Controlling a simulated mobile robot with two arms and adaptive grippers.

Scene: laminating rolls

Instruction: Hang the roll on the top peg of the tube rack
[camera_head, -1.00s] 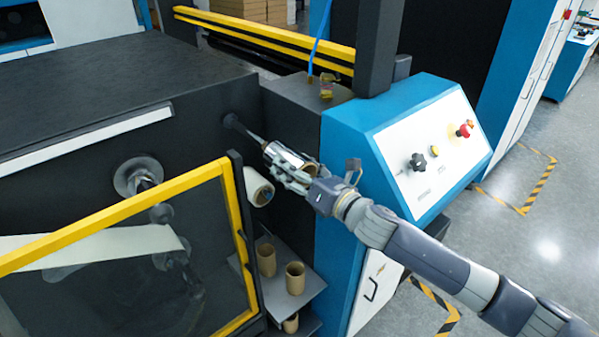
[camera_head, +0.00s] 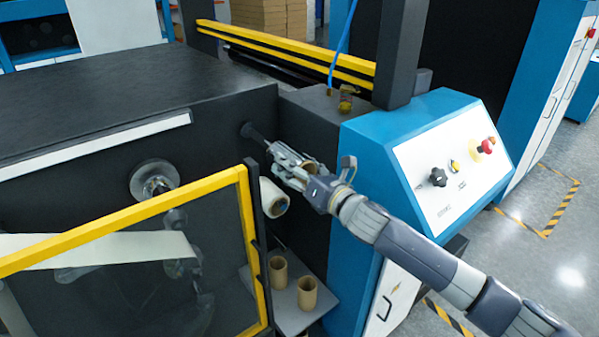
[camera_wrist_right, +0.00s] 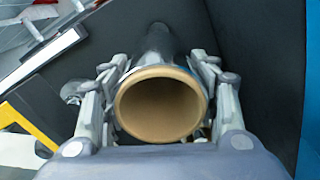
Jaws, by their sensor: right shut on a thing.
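My right gripper (camera_head: 287,166) is shut around a shiny silver roll (camera_head: 289,154) with a brown cardboard core. In the right wrist view, the fingers flank the roll and its open core end (camera_wrist_right: 160,72) faces the camera. The top peg (camera_head: 252,132) sticks out of the dark machine side, directly beyond the roll's far end. It also shows behind the roll in the right wrist view (camera_wrist_right: 158,38). The roll hides the peg's tip, so I cannot tell whether it is inside the core. My left gripper is not in view.
A white roll (camera_head: 273,198) hangs below the held roll. Brown cores (camera_head: 307,293) stand on a grey shelf (camera_head: 288,317). A yellow-framed guard (camera_head: 247,205) is at the left. The blue control console (camera_head: 365,150) is close on the right.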

